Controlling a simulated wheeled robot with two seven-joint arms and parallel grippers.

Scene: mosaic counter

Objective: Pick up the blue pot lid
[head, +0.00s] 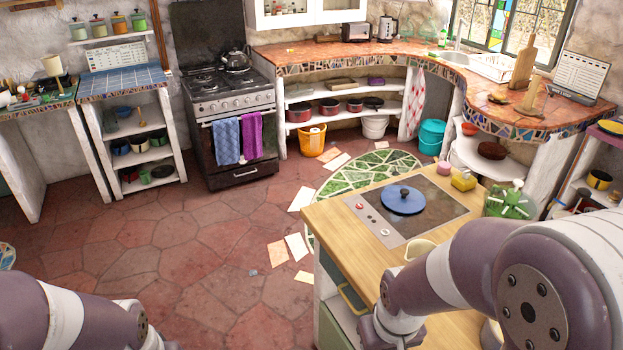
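The blue pot lid (403,198) lies flat on the dark cooktop (447,207), which is set in the wooden top of the island (345,240). The lid is round with a dark knob on top, and nothing covers it. My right arm comes in from the right in front of the island's near side, apart from the lid. My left arm shows at the bottom left over the floor, far from the lid. The fingers of both grippers are out of view.
A yellow jar (463,180) and a green glass container (508,202) stand behind and right of the cooktop.

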